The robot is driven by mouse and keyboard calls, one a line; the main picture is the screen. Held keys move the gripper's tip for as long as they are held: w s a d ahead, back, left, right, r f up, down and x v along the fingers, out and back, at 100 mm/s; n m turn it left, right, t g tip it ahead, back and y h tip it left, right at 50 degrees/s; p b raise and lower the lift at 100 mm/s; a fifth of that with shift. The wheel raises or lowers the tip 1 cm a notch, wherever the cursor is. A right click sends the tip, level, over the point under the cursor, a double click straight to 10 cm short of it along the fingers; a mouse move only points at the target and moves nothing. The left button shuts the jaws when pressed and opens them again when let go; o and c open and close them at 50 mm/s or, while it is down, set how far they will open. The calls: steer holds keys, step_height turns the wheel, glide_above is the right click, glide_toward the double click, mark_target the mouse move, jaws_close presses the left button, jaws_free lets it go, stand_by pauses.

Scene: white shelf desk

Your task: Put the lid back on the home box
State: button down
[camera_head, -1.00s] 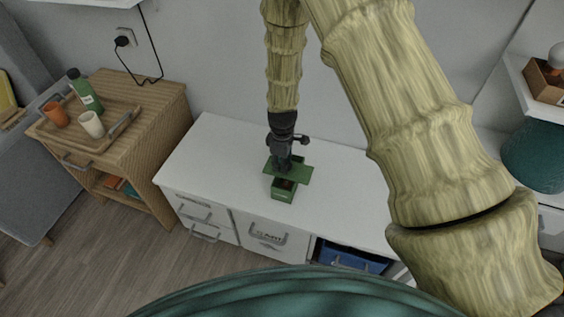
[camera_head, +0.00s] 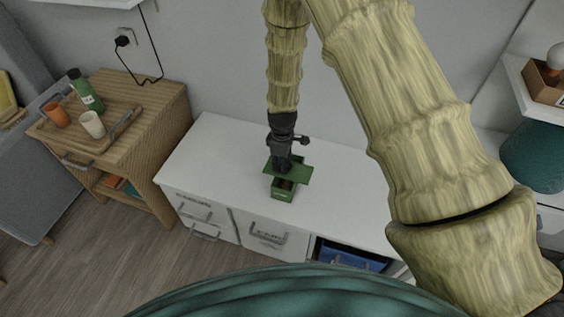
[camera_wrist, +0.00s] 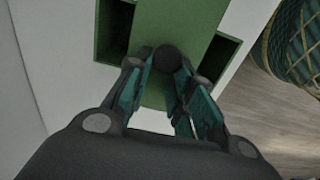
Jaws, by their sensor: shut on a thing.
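The home box (camera_head: 284,193) is a small green open box on the white desk. Its dark inside shows at both sides of the lid in the wrist view, where the box (camera_wrist: 108,28) is partly covered. The green lid (camera_head: 300,174) is a flat plate with a dark round knob (camera_wrist: 167,58). My gripper (camera_head: 282,168) is shut on the lid's knob and holds the lid over the box. In the wrist view the lid (camera_wrist: 178,22) lies crosswise over the opening. I cannot tell whether the lid touches the rim.
The white desk top (camera_head: 345,200) is clear around the box. A wooden cabinet (camera_head: 150,110) at left bears a tray with a green bottle (camera_head: 85,92) and two cups. A blue bin (camera_head: 350,254) sits under the desk top. A wall shelf is at right.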

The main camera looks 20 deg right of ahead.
stand_by(0.4)
steer(key=c, duration=1.2)
jaws_free()
steer(key=shift+o, duration=0.4)
steer(key=o, duration=0.4)
steer(key=shift+r+p, duration=2.75)
steer(key=shift+r, duration=0.8)
jaws_close()
